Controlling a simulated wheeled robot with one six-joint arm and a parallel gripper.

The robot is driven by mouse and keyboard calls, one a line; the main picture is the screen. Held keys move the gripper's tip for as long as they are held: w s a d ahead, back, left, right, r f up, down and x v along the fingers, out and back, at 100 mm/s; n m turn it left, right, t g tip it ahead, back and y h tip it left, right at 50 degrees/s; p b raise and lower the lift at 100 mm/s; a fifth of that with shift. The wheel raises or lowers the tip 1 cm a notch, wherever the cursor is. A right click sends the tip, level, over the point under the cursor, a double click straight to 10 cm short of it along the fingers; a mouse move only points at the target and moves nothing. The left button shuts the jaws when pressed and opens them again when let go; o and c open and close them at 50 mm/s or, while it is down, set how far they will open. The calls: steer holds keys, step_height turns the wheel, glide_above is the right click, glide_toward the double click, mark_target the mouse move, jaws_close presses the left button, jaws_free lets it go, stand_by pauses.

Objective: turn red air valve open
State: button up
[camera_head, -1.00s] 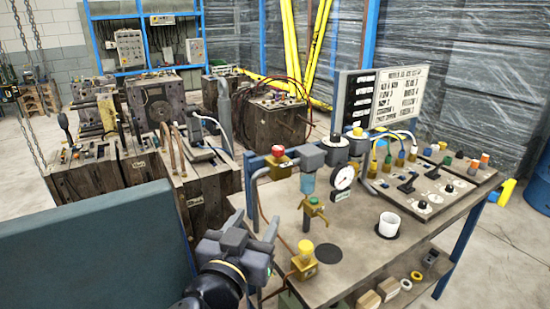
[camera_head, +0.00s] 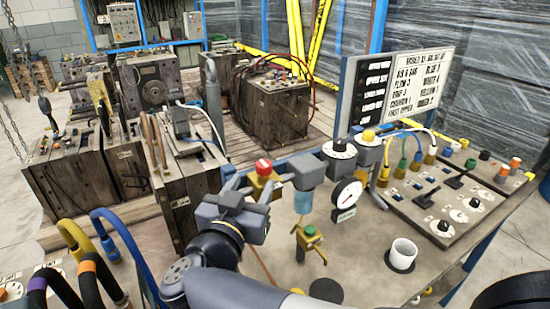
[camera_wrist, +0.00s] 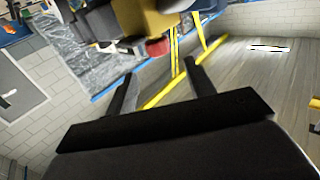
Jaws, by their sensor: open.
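The red air valve is a red knob (camera_head: 263,166) on a brass body (camera_head: 266,188), mounted on the pipe at the left end of the bench. My gripper (camera_head: 254,187) is open, close to the valve on its near side. In the wrist view, the red knob (camera_wrist: 157,47) appears just beyond my open fingertips (camera_wrist: 158,67), roughly between them, with the brass body (camera_wrist: 150,18) above it in the picture. I cannot tell whether the fingers touch it. My gripper partly hides the lower valve body and pipe in the head view.
Right of the valve are a grey and blue filter unit (camera_head: 303,190), a dial gauge (camera_head: 346,194) and a green-topped brass tap (camera_head: 309,238). A white cup (camera_head: 402,254) stands on the bench. Coloured hoses (camera_head: 108,235) rise at lower left. Heavy wooden-looking moulds (camera_head: 85,170) stand behind.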

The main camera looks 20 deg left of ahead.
mark_target(262, 167)
steer(key=w, duration=0.5)
steer(key=w+a, duration=0.1)
steer(key=w, duration=0.2)
steer(key=shift+w, duration=0.35)
steer(key=shift+c, duration=0.4)
steer(key=c, duration=0.9)
steer(key=shift+o, duration=0.2)
